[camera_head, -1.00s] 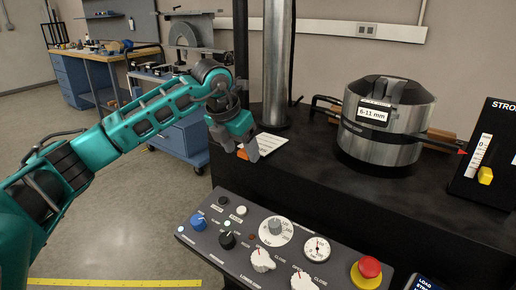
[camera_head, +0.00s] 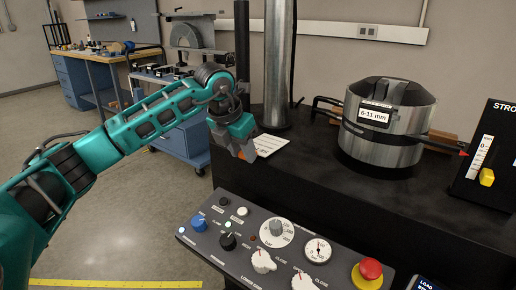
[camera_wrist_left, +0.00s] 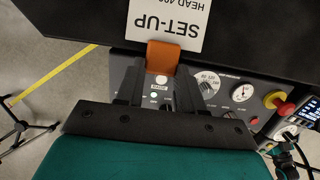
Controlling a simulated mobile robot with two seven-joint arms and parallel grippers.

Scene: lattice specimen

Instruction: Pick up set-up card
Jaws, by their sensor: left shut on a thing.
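The set-up card (camera_head: 270,144) is a white printed card with an orange tab (camera_wrist_left: 162,57) at its near end. It lies at the left end of the black machine table, and its "SET-UP" print (camera_wrist_left: 168,22) shows upside down in the left wrist view. My left gripper (camera_head: 248,155) is shut on the card's orange tab, with one dark finger on each side of it in the left wrist view (camera_wrist_left: 160,80). The card looks level and at or very near the table top; I cannot tell whether it touches. My right gripper is not in view.
The control panel (camera_head: 265,240) with knobs and a red stop button (camera_head: 370,268) lies just in front. A steel column (camera_head: 278,65) stands behind the card. A steel cylinder head (camera_head: 380,150) marked 6-11 mm stands to the right. The table between is clear.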

